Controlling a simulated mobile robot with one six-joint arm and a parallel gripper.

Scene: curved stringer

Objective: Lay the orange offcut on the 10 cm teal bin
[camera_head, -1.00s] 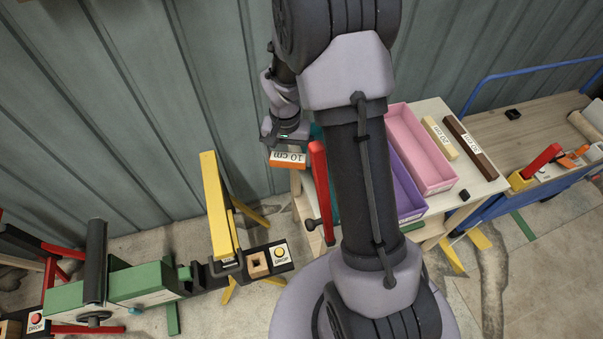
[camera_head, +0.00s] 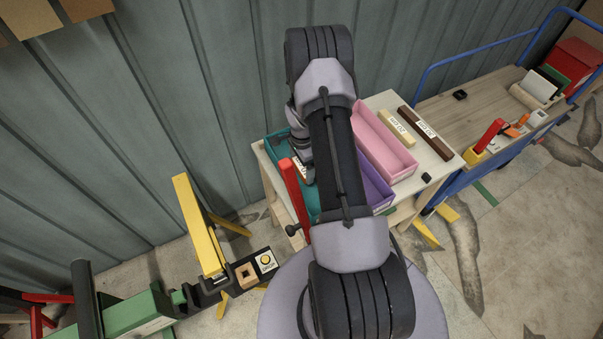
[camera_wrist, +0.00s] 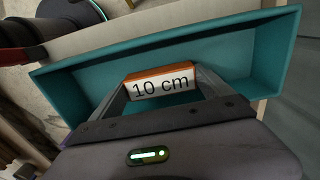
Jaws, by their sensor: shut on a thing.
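The orange offcut (camera_wrist: 160,83) carries a white label reading "10 cm". In the wrist view it sits between the fingertips of my gripper (camera_wrist: 162,88), which is shut on it. The teal bin (camera_wrist: 65,95) shows behind and around the offcut in the wrist view, so the offcut is over the bin's opening. Whether it touches the bin floor I cannot tell. In the head view the teal bin (camera_head: 277,147) stands at the left end of the table, and my arm hides much of it and most of the offcut.
A purple bin (camera_head: 376,187) and a pink bin (camera_head: 390,150) stand right of the teal bin. A tan block (camera_head: 397,127) and a brown block (camera_head: 425,133) lie further right on the table (camera_head: 385,100). A red upright (camera_head: 295,200) stands close in front of the teal bin.

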